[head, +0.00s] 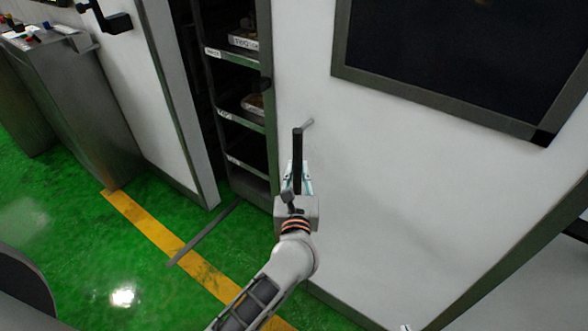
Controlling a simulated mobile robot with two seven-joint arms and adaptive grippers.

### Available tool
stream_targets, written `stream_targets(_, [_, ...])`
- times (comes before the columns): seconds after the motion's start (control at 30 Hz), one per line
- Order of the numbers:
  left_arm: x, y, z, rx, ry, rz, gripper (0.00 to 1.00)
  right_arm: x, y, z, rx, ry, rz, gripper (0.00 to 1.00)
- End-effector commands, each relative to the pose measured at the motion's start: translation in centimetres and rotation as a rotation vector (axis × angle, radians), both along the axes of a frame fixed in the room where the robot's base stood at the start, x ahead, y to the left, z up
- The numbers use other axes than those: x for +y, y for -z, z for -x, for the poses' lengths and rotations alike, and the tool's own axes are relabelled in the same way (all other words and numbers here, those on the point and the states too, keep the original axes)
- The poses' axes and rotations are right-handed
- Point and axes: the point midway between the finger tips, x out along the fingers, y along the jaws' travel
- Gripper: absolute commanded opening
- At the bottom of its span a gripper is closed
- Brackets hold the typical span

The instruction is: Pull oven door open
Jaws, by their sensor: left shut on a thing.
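The white oven door (400,190) with a large dark window (465,50) fills the right half of the head view. A black upright handle bar (297,145) stands out from it near its left edge. My left gripper (294,180) is shut on the lower part of this handle, its arm reaching up from the bottom. A dark gap left of the door shows a rack (240,130) with labelled shelves and a few trays.
A white panel (185,130) with a dark edge stands left of the rack, with a black latch (112,22) at its top. A grey console (75,90) stands further left. The green floor (90,250) with a yellow line (150,230) is clear.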

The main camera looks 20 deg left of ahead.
Motion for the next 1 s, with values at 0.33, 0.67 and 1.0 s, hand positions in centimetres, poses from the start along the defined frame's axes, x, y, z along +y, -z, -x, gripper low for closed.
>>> stream_targets(0.33, [-0.31, -0.33, 0.04, -0.005, -0.001, -0.003, 0.00, 0.02, -0.08, -0.07, -0.003, 0.000, -0.001, 0.00])
stream_targets(0.67, [-0.25, -0.31, 0.03, -0.006, -0.001, -0.002, 0.34, 0.05, -0.12, -0.09, -0.004, 0.000, -0.001, 0.00])
stream_targets(1.0, [-0.26, -0.35, 0.07, -0.003, -0.002, -0.001, 0.34, -0.10, 0.16, 0.04, 0.001, -0.001, 0.003, 0.00])
